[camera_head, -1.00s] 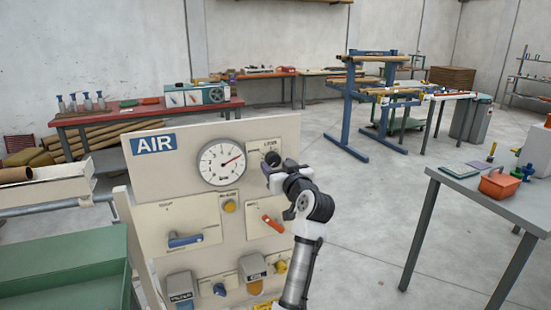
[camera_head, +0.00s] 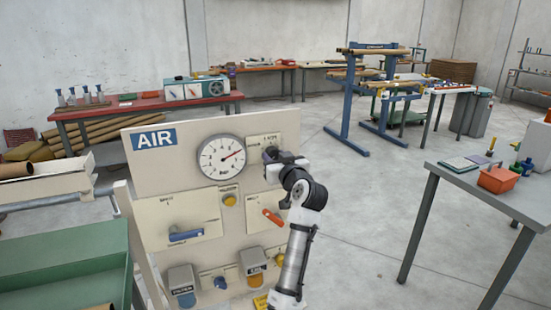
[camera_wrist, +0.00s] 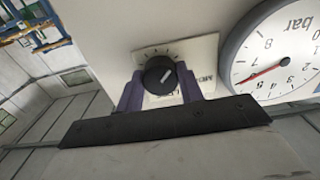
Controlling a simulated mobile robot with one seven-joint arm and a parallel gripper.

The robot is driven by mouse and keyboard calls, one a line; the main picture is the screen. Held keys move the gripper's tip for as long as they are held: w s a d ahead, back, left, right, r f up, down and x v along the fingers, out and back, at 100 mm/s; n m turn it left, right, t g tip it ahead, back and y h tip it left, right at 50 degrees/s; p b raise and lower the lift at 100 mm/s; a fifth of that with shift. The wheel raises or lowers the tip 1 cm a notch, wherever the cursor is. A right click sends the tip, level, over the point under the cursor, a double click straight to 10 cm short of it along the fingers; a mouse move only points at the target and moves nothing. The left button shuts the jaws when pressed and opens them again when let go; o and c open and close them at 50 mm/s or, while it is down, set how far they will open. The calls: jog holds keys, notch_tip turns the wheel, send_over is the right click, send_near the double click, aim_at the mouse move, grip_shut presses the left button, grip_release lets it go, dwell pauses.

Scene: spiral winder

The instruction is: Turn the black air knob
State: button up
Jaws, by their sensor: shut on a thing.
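The black air knob (camera_wrist: 160,74) is round with a pale pointer line. It sits on a small pale scale plate on the upright panel (camera_head: 145,185) marked AIR. My gripper (camera_wrist: 159,84) has one purple finger on each side of the knob and is shut on it. In the head view my gripper (camera_head: 273,161) is at the panel's upper right and hides most of the knob. The white round bar gauge (camera_head: 221,162) is left of the knob in the head view, with a red needle pointing up and right. The gauge (camera_wrist: 285,60) also shows in the wrist view.
Below on the panel are a blue lever (camera_head: 186,235), a yellow button (camera_head: 229,200) and an orange lever (camera_head: 272,217). A grey table (camera_head: 480,195) with an orange bin (camera_head: 496,179) stands right. Open floor lies between.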

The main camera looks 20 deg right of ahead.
jog(key=m+p, duration=0.1)
jog(key=m, duration=0.3)
jog(key=shift+m+p, duration=0.4)
jog(key=shift+m, duration=1.2)
jog(key=o, duration=1)
jog(key=s+b, duration=0.4)
jog(key=s, duration=0.9)
jog(key=shift+s+d, duration=0.2)
jog(key=shift+s, duration=0.2)
